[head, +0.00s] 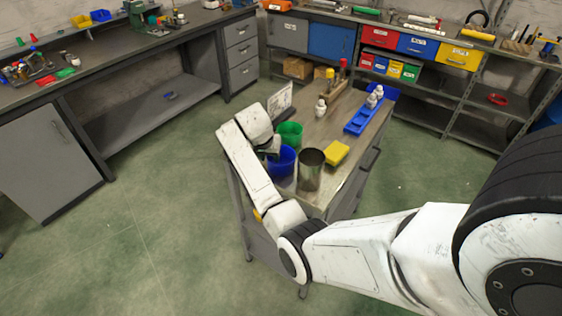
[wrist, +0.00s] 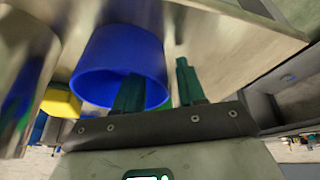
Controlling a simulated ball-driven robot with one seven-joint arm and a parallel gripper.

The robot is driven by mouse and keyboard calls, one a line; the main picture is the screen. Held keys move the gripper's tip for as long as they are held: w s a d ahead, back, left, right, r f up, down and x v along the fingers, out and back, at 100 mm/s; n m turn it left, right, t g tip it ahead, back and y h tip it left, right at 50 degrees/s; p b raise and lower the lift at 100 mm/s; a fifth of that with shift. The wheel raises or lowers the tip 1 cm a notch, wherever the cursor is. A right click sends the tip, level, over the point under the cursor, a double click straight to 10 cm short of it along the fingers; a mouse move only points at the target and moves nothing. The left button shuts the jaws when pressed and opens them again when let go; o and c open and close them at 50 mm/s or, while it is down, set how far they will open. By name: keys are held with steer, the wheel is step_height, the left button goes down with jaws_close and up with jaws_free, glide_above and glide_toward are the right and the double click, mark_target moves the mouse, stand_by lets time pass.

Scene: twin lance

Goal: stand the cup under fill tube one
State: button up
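A blue cup (head: 281,163) stands on the cart top. It is open-mouthed, and in the wrist view the blue cup (wrist: 120,48) faces me with its rim. A green cup (head: 290,134) stands behind it, and a metal cup (head: 310,172) stands to its right. My gripper (head: 273,150) is at the blue cup's rim. In the wrist view its fingers (wrist: 158,78) are apart; one overlaps the cup's mouth and the other is to the right of the rim. I cannot tell whether they touch it. I cannot make out a fill tube.
The cart top (head: 332,118) also holds a yellow block (head: 336,152), a blue tray (head: 362,118) and small white bottles. A white panel (head: 280,100) stands at the cart's back left. A workbench (head: 110,55) is at left and shelving with bins is behind. Green floor between is clear.

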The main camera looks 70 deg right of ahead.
steer(key=shift+f, duration=0.15)
jaws_close()
stand_by(0.5)
